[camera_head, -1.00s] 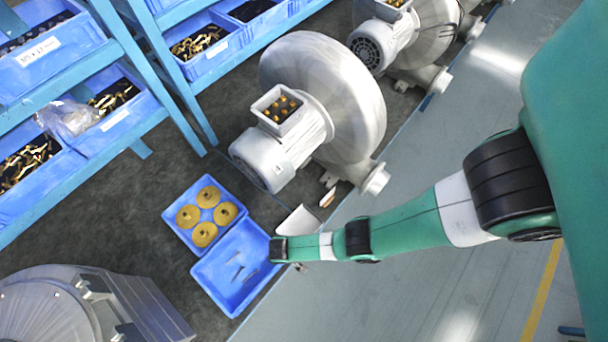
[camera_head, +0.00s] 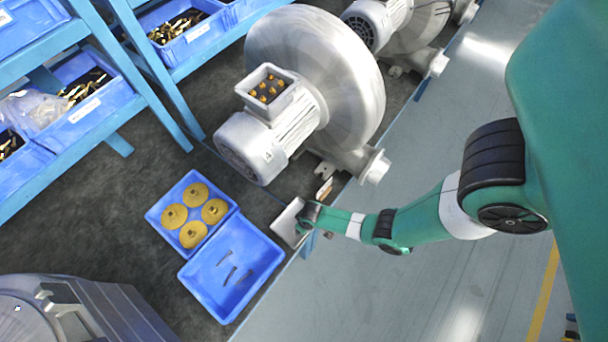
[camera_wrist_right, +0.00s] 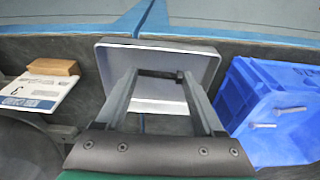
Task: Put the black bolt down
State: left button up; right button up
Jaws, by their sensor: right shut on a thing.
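My right gripper (camera_head: 303,232) is over the small grey-white tray (camera_head: 284,226), at the right of the blue trays. In the right wrist view the fingers (camera_wrist_right: 160,76) are shut on the black bolt (camera_wrist_right: 158,74), which lies crosswise between the tips. Behind it the grey-white tray (camera_wrist_right: 206,62) shows, and the bolt appears above the tray's inside. I cannot tell whether it touches the tray. In the head view the held bolt cannot be made out. My left gripper is not in view.
The blue tray (camera_head: 205,283) holds several loose bolts; it also shows in the wrist view (camera_wrist_right: 240,95). Another blue tray (camera_head: 158,213) holds brass discs. A white card with a wooden block (camera_wrist_right: 52,67) lies left of the grey-white tray. A blower (camera_head: 300,80) stands behind.

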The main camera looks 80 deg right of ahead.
jog(key=shift+s+d+f+b, duration=0.1)
jog(key=shift+d+f+b, duration=0.05)
jog(key=shift+f+b, duration=1.6)
jog(key=o, duration=1.3)
jog(key=shift+f+p, duration=0.15)
jog(key=shift+p, duration=0.25)
jog(key=shift+o, duration=0.2)
notch_tip(320, 180, up, 12)
jog(key=s+a+p, duration=0.1)
jog(key=p, duration=1)
jog(key=shift+s+p, duration=0.3)
jog(key=shift+p, duration=0.1)
